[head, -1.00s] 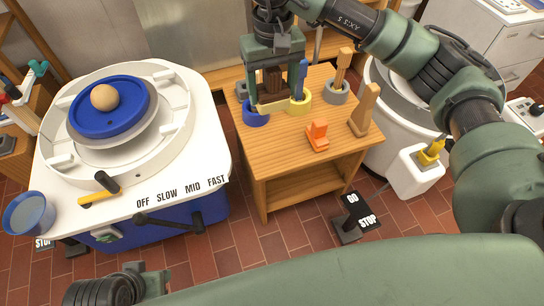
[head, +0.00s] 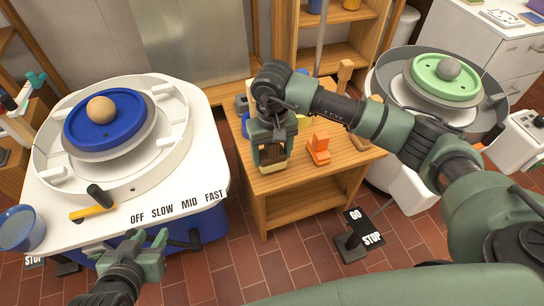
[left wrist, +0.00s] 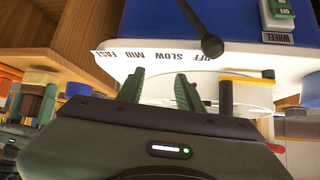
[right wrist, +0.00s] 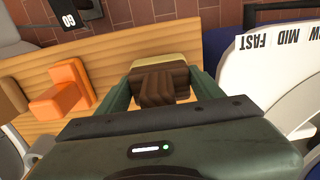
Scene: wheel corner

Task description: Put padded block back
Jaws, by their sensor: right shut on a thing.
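The padded block is a dark brown block with a cream pad, seen in the right wrist view (right wrist: 160,84) and in the head view (head: 273,168). My right gripper (head: 271,152) is shut on its brown part, and the cream pad faces away from the gripper. The block is over the front part of the small wooden table (head: 330,172); I cannot tell whether it touches the top. My left gripper (head: 133,258) is open and empty, in front of the white-topped wheel. Its spread fingers also show in the left wrist view (left wrist: 160,92).
An orange block (head: 318,149) stands right of the padded block. My right arm partly hides the table's back, where bits of blue and yellow holders show. The white wheel machine (head: 180,190) is left of the table; another wheel with a green disc (head: 440,80) is at right.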

